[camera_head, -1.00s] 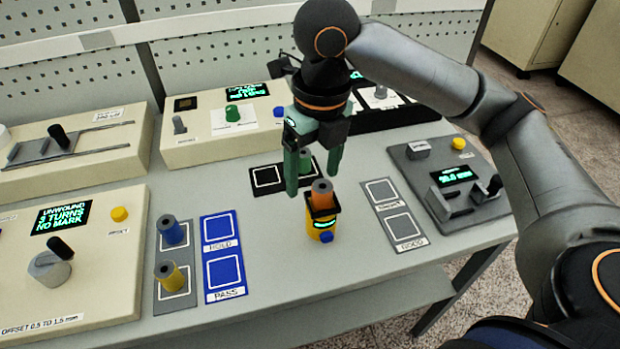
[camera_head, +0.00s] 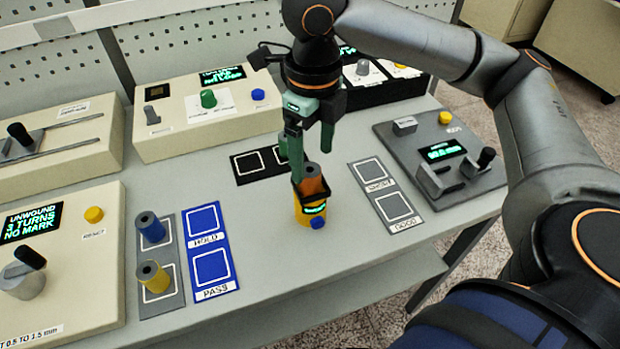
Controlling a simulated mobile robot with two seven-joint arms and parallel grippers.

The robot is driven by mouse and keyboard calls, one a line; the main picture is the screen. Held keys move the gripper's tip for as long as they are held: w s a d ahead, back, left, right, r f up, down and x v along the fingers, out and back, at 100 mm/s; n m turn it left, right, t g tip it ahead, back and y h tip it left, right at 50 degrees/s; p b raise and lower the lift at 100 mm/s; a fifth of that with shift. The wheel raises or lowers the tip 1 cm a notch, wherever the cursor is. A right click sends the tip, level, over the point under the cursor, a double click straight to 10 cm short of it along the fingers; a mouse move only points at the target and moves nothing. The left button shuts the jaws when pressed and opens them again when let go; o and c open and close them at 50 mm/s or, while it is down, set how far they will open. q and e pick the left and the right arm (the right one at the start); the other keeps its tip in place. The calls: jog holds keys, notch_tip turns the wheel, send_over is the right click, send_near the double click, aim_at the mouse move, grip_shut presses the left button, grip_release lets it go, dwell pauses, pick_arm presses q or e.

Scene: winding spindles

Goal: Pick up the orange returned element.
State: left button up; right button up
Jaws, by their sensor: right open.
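The orange element (camera_head: 313,187) is a short upright cylinder with a dark top opening. It sits in a small yellow holder (camera_head: 303,216) with a black upper rim, a lit green display and a blue button, on the grey table. My right gripper (camera_head: 312,160) points down over it, open. Its left finger hangs close by the element's left side. The other finger is behind it to the right. I cannot tell whether either finger touches the element. My left gripper is out of view.
A blue spindle (camera_head: 151,228) and a yellow spindle (camera_head: 153,276) stand on a grey pad at left, beside blue HOLD and PASS squares (camera_head: 208,252). Empty grey-marked squares (camera_head: 388,195) lie to the right. Control boxes line the back and both sides. The front table is clear.

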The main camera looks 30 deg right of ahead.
aim_at(311, 169)
notch_tip(311, 169, down, 4)
jog(key=shift+a+f, duration=0.15)
jog(key=shift+f, duration=0.05)
jog(key=shift+c, duration=0.2)
grip_shut()
dwell(0.4)
